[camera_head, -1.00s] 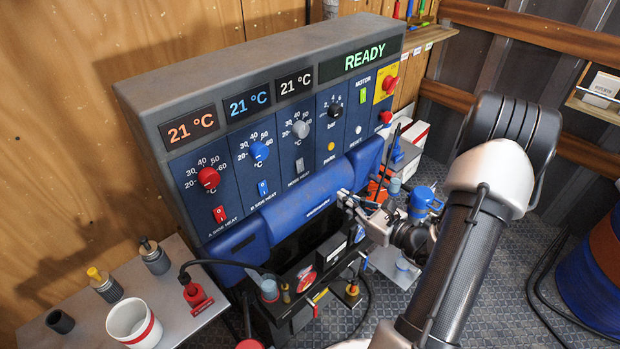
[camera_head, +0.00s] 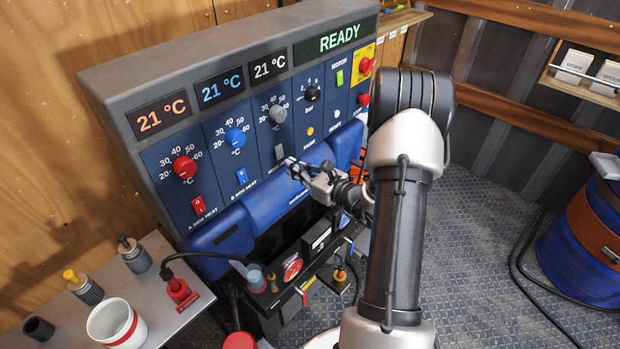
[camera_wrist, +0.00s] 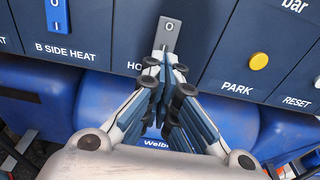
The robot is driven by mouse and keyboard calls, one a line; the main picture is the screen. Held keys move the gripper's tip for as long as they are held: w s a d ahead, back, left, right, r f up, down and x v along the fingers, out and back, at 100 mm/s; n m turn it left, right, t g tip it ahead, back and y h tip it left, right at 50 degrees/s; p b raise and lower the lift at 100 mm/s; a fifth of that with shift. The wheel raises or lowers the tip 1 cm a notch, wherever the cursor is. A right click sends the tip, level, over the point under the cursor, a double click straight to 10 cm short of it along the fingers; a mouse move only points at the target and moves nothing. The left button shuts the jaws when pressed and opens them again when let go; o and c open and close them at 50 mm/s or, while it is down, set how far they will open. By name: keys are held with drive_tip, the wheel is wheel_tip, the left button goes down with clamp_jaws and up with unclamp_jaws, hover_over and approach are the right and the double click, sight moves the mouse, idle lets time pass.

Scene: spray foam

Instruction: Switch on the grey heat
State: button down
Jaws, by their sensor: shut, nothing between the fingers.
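The grey heat switch (camera_head: 279,152) is a small rocker under the grey knob (camera_head: 277,114) on the panel. It also shows in the wrist view (camera_wrist: 168,32), with an "O" on its upper half. My gripper (camera_head: 288,163) is shut and empty, its tips at the lower end of the grey switch. In the wrist view the closed fingers (camera_wrist: 167,68) point up at the switch and hide part of the label below it. I cannot tell whether the tips touch it. The grey display (camera_head: 269,66) reads 21 °C.
The red switch (camera_head: 198,205) and blue switch (camera_head: 242,176) are to the left. The yellow park button (camera_wrist: 259,61) is to the right. A side table (camera_head: 185,322) with a white cup (camera_head: 112,322) stands at left.

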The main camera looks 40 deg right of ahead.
drive_tip(key=shift+w+a+f, duration=0.15)
drive_tip(key=shift+w, duration=1)
